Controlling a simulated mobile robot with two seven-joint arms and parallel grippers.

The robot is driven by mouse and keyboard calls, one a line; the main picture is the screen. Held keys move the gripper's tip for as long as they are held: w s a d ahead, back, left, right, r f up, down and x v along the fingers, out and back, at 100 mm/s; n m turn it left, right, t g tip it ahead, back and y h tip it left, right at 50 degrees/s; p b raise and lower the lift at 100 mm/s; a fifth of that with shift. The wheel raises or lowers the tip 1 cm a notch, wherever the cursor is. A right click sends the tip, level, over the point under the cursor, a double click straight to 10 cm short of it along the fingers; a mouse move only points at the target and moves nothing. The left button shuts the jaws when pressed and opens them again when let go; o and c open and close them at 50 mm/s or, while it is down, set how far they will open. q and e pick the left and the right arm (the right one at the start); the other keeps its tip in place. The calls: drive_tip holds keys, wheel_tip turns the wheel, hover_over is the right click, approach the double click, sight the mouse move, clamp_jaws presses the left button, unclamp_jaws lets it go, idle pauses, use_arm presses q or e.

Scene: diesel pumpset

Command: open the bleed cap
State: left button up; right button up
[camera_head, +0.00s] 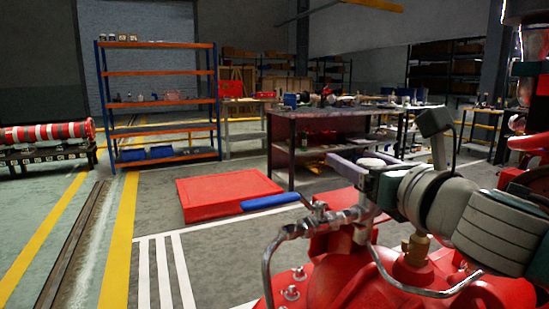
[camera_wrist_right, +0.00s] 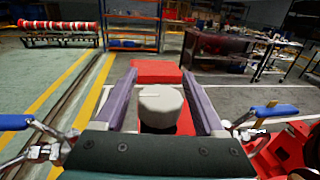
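A pale grey round cap (camera_wrist_right: 162,108), which looks like the bleed cap, stands between the two purple fingers of my right gripper (camera_wrist_right: 161,88) in the right wrist view. The fingers are apart, one on each side of the cap, with narrow gaps seeming to show beside it. In the head view, my right gripper (camera_head: 366,168) comes in from the right above the red pumpset (camera_head: 335,262), and the top of the cap (camera_head: 371,162) shows beside a finger. The cap's lower part is mostly hidden. My left gripper is not in view.
A blue-handled valve lever (camera_head: 270,201) and metal pipes (camera_head: 300,231) lie close to the gripper. Another blue lever (camera_wrist_right: 275,109) shows in the wrist view. A brass fitting (camera_head: 417,248) sits below my wrist. Behind are a red floor box (camera_head: 228,188), workbench (camera_head: 292,116) and shelf (camera_head: 157,73).

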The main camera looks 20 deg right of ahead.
clamp_jaws()
idle(0.3)
drive_tip(key=shift+n+y, duration=0.3)
drive_tip(key=shift+a+n+y, duration=0.15)
drive_tip(key=shift+n+y, duration=0.35)
drive_tip(key=shift+y, duration=0.3)
drive_tip(key=shift+a+f+n+y+b, duration=0.1)
drive_tip(key=shift+n+y+b, duration=0.3)
drive_tip(key=shift+y, duration=0.2)
drive_tip(key=shift+a+f+n+y+b, duration=0.1)
drive_tip(key=shift+n+y+b, duration=0.3)
drive_tip(key=shift+y, duration=0.2)
drive_tip(key=n+g+y+b, duration=0.3)
drive_tip(key=y+b, duration=0.1)
drive_tip(key=b, duration=0.1)
drive_tip(key=s+a+n+g+y+b, duration=0.1)
drive_tip(key=n+g+y+b, duration=0.3)
drive_tip(key=b, duration=0.2)
drive_tip(key=s+a+n+g+y+b, duration=0.1)
drive_tip(key=n+g+y+b, duration=0.3)
drive_tip(key=y+b, duration=0.1)
drive_tip(key=shift+a+r+b, duration=0.25)
drive_tip(key=shift+b, duration=0.15)
drive_tip(key=shift+n+g+y, duration=0.3)
drive_tip(key=shift+g, duration=0.1)
